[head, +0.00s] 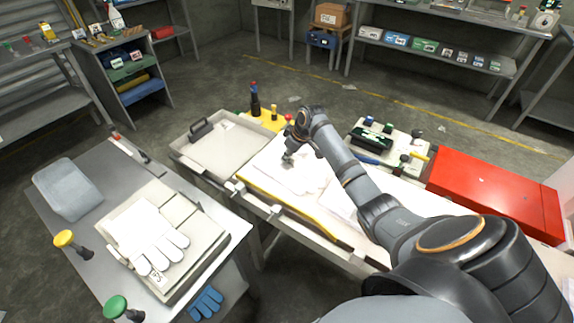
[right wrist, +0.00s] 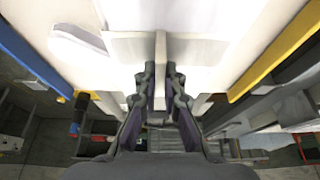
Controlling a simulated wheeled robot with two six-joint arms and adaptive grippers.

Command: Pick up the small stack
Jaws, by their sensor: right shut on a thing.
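My right gripper (head: 289,157) reaches down over white sheets (head: 278,177) on the work table. In the right wrist view its two fingers (right wrist: 160,75) are close together and shut on a thin white edge, which looks like the small stack (right wrist: 160,48). The number of sheets held cannot be told. In the head view the gripper and arm partly hide the held stack, and white on white makes its outline hard to see. My left gripper is not in view.
A yellow strip (head: 290,213) runs along the table's front edge. A red toolbox (head: 497,190) stands at right. A white glove (head: 150,238) lies on a board on the nearer left table.

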